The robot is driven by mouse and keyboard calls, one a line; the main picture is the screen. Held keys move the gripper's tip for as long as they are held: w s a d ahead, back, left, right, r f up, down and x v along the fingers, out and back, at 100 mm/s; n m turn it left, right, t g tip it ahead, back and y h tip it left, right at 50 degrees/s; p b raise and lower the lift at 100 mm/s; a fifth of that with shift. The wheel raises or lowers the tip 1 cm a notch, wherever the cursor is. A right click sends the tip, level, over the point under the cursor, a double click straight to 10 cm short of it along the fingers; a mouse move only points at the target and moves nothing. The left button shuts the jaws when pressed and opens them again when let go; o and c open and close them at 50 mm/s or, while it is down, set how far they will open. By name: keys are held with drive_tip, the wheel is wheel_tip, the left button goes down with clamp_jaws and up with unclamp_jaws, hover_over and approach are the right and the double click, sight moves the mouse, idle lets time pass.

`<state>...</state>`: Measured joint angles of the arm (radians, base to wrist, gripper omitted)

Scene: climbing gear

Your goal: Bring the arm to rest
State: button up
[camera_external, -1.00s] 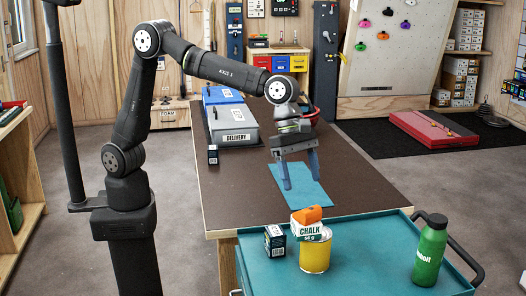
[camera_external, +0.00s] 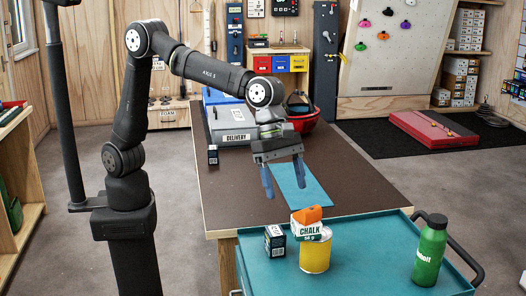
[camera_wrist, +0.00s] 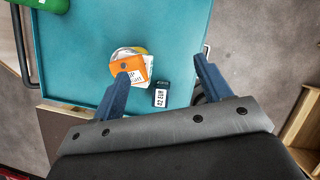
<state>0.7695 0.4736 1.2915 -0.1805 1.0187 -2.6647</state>
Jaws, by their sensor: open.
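My gripper (camera_external: 284,182) is open and empty, with its two blue fingers pointing down. In the outside view it hangs above the brown table, in front of the light blue mat (camera_external: 308,190). In the wrist view my gripper (camera_wrist: 156,78) shows its fingers spread apart, with the teal cart top beyond them. Nothing is between the fingers at their own height. My arm is bent at the elbow and reaches out over the table.
On the teal cart (camera_external: 366,230) stand a yellow can (camera_external: 315,257) with a chalk box (camera_external: 310,231) and an orange item (camera_external: 307,214) on top, a small dark box (camera_external: 275,242) and a green bottle (camera_external: 430,250).

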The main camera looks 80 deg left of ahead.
drive_tip(key=s+d+r, duration=0.2)
drive_tip(key=s+r, duration=0.1)
drive_tip(key=s, duration=0.2)
drive_tip(key=w+a+f+n+t+y, duration=0.15)
drive_tip(key=w+a+f, duration=0.25)
drive_tip(key=w+a, duration=0.8)
drive_tip(key=w+a+f+n+h, duration=0.1)
drive_tip(key=w+a+f+n, duration=0.25)
drive_tip(key=w+a, duration=0.9)
drive_tip(key=w+a+f+n+y, duration=0.1)
drive_tip(key=w+a+f, duration=0.1)
drive_tip(key=a, duration=1.2)
drive_tip(key=w+a+f+n+y, duration=0.1)
drive_tip(key=a+f, duration=0.3)
drive_tip(key=a, duration=1)
drive_tip(key=shift+w+a+f+n+t, duration=0.2)
drive_tip(key=shift+w+a+n+t, duration=0.25)
drive_tip(key=shift+n, duration=0.35)
drive_tip(key=shift+d, duration=0.1)
